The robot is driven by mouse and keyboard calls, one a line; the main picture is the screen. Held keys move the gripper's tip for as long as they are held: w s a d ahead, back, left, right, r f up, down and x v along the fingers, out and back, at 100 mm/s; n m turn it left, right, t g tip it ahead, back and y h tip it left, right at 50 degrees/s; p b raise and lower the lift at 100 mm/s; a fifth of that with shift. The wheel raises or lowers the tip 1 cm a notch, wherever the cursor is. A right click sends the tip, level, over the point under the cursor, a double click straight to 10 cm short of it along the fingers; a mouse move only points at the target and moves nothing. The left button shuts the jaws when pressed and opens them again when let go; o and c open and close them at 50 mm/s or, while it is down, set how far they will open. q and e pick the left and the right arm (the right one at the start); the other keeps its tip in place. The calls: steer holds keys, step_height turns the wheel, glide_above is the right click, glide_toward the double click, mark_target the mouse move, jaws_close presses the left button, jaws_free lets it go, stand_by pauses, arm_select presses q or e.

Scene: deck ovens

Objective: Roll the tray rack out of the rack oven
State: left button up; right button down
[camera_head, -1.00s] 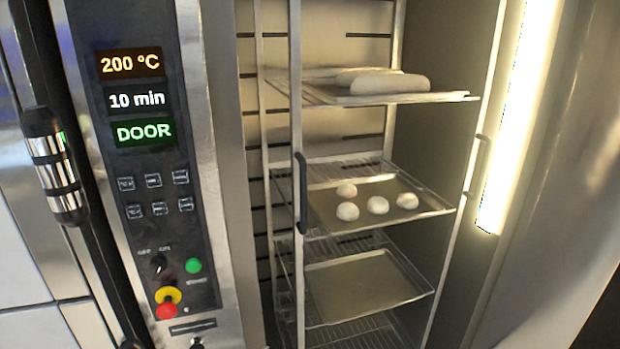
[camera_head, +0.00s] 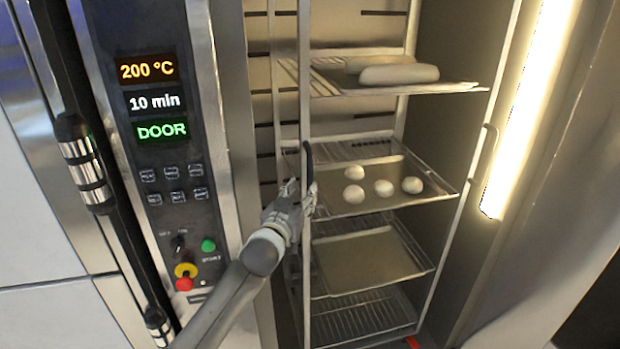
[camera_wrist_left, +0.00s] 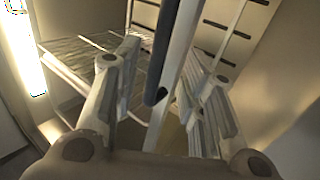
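The tray rack (camera_head: 415,85), a tall metal frame with trays on several levels, stands inside the rack oven (camera_head: 225,120). A dark upright handle (camera_head: 308,165) is on its left front post, and another handle (camera_head: 483,150) is on the right post. My left gripper (camera_head: 303,192) is at the left handle's lower part. In the left wrist view the open fingers (camera_wrist_left: 160,95) stand either side of the post and dark handle (camera_wrist_left: 166,45), with gaps visible. Whether they touch it is unclear. My right gripper is not in view.
Loaves (camera_head: 400,74) lie on the upper tray and several dough balls (camera_head: 384,188) on the middle one. A control panel (camera_head: 160,130) reads 200 °C, 10 min, DOOR. A lit strip (camera_head: 525,110) is at right. A small red part (camera_head: 412,342) shows low.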

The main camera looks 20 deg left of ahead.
mark_target(309, 183)
arm_select(q)
steer(key=shift+w+p, duration=0.7)
steer(key=shift+w, duration=2.55)
steer(key=shift+c, duration=0.2)
jaws_close()
